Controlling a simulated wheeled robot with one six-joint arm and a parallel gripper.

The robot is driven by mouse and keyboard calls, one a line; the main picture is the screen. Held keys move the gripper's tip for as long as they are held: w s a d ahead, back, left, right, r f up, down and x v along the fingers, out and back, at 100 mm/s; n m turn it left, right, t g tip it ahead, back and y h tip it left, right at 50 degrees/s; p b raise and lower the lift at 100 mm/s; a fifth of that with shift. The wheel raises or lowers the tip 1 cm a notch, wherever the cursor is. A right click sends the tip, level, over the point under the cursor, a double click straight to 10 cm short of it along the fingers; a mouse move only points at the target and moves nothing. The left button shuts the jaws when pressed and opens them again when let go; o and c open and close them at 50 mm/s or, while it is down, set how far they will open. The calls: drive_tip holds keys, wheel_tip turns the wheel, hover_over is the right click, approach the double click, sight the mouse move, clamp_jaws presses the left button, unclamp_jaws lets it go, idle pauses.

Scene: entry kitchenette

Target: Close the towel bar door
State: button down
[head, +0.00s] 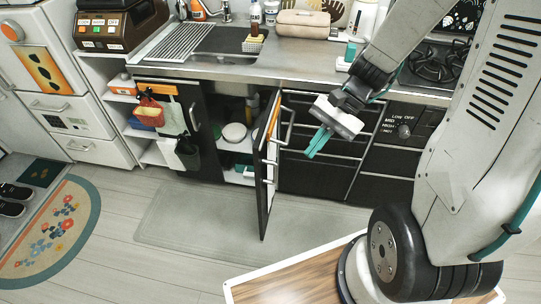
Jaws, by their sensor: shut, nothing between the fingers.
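The open cabinet door (266,185) under the sink stands swung out toward me, seen nearly edge-on, with its dark lower end over the floor mat. A metal bar (287,127) and an orange cloth (273,117) show near its top, on the right side. A second door (190,125) at the left of the opening also carries a bar with an orange cloth and a white towel. My gripper (312,156) is shut and empty, with teal fingers. In the picture it is to the right of the open door, in front of the black drawers, apart from the bar.
The cabinet opening (233,107) shows a white bowl (234,132) and other items inside. Black drawers (325,178) with handles stand to the right. A grey mat (190,230) lies on the floor. A wooden-topped surface (300,285) is at the bottom.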

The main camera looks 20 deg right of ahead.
drive_tip(key=w+d+f+m+t+y, duration=0.2)
drive_tip(key=w+f+m+t, duration=0.2)
drive_tip(key=w+f+m, duration=0.5)
drive_tip(key=m+t+h, duration=0.2)
drive_tip(key=m+t, duration=0.1)
drive_tip(key=m, duration=0.3)
approach(262, 160)
wheel_tip(262, 160, down, 5)
drive_tip(key=shift+a+r, duration=0.1)
drive_tip(key=shift+r, duration=0.05)
drive_tip(key=w+a, duration=0.2)
drive_tip(key=shift+a, duration=0.35)
drive_tip(key=shift+w+a, duration=0.2)
drive_tip(key=shift+a, duration=0.05)
drive_tip(key=shift+a, duration=0.1)
